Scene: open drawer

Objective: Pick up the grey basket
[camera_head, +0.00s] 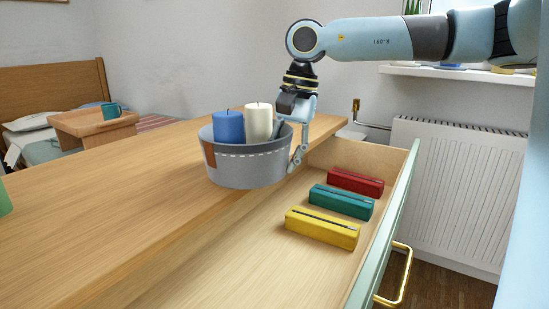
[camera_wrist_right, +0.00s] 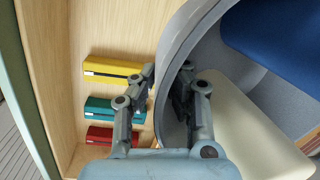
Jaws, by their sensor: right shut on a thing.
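The grey basket (camera_head: 245,168) is round, with a white dashed stitch line and a brown patch. It holds a blue candle (camera_head: 228,127) and a cream candle (camera_head: 258,121). In the head view it shows at the drawer-side edge of the wooden top; whether it touches the top is hard to tell. My right gripper (camera_head: 295,150) is shut on the basket's right wall. In the right wrist view, one finger of the gripper (camera_wrist_right: 165,95) is inside the rim and one outside, with the basket wall (camera_wrist_right: 166,75) between them. My left gripper is not in view.
The open drawer (camera_head: 335,265) holds a red box (camera_head: 355,182), a green box (camera_head: 341,201) and a yellow box (camera_head: 321,228). Its front has a brass handle (camera_head: 401,275). The wooden top (camera_head: 110,215) is mostly clear. A radiator (camera_head: 455,190) stands behind at right.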

